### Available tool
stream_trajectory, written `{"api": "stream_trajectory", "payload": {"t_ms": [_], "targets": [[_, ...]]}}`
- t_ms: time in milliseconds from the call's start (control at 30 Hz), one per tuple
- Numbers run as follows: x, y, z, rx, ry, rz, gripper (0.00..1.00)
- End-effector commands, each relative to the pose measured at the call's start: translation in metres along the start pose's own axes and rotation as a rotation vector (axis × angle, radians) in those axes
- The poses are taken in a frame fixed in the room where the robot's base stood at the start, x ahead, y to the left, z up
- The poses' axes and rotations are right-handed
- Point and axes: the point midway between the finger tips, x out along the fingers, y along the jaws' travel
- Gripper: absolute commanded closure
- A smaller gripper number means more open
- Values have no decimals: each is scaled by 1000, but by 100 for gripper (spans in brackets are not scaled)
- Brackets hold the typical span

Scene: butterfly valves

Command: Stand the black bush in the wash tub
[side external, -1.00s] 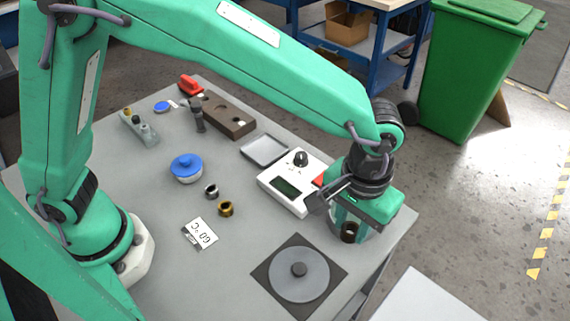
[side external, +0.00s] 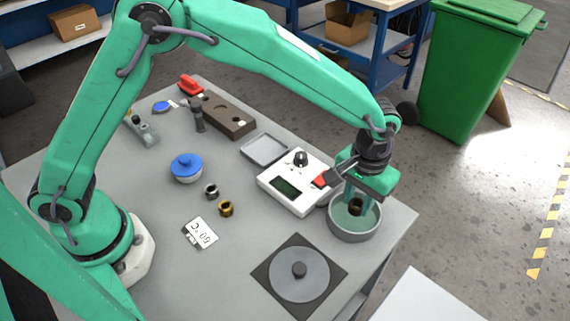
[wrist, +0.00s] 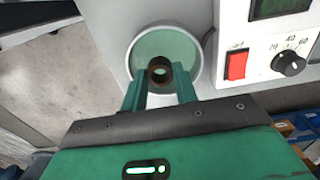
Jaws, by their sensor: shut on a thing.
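The black bush (side external: 355,206) is a short dark ring, upright between my gripper's fingers (side external: 356,205). My gripper is shut on it. The wash tub (side external: 355,236) is a round grey tub with a green inside, near the table's right edge. My fingers reach down over the tub, and the bush lies within the rim outline. In the wrist view the bush (wrist: 160,70) shows between the fingertips, in front of the tub (wrist: 152,32), towards its near side. I cannot tell whether the bush touches the tub's floor.
A white device (side external: 294,182) with a dial and red switch stands close left of the tub. A grey disc on a dark square plate (side external: 299,273) lies in front. A silver ring (side external: 211,191), a brass ring (side external: 226,209) and a blue-lidded pot (side external: 187,168) stand further left.

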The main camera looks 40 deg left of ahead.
Motion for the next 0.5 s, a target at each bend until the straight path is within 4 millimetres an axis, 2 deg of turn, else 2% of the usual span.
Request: {"api": "stream_trajectory", "payload": {"t_ms": [133,367,500], "targets": [[6,-4,-10,-1,1,1,95],[8,-5,-10,0,1,0,95],[17,-5,-10,0,-1,-1,95]]}}
